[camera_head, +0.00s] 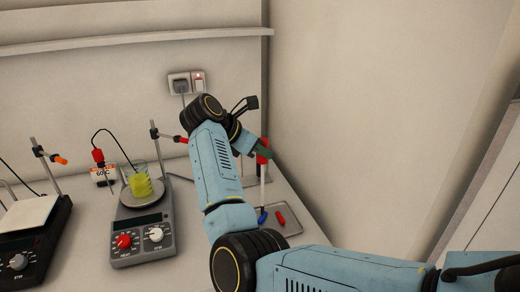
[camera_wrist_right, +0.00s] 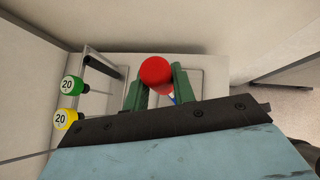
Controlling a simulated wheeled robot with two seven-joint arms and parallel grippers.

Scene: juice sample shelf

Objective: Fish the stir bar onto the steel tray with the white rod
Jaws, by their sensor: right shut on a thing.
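My right gripper (camera_head: 262,150) is shut on the red-topped white rod (camera_head: 264,182), held upright above the steel tray (camera_head: 292,228) at the right of the bench. In the wrist view the rod's red top (camera_wrist_right: 156,73) sits between the green fingers. A blue piece (camera_head: 262,217) shows at the rod's lower end, over the tray; I cannot tell whether it hangs from the rod or lies on the tray. A small red bar (camera_head: 281,219) lies on the tray beside it. A beaker of yellow liquid (camera_head: 140,185) stands on a hotplate stirrer (camera_head: 143,243). My left gripper is out of view.
A second stirrer (camera_head: 35,240) stands at the far left. Stands with clamps rise behind both stirrers, and a 60°C sign (camera_head: 104,174) is at the back. A wall closes the right side.

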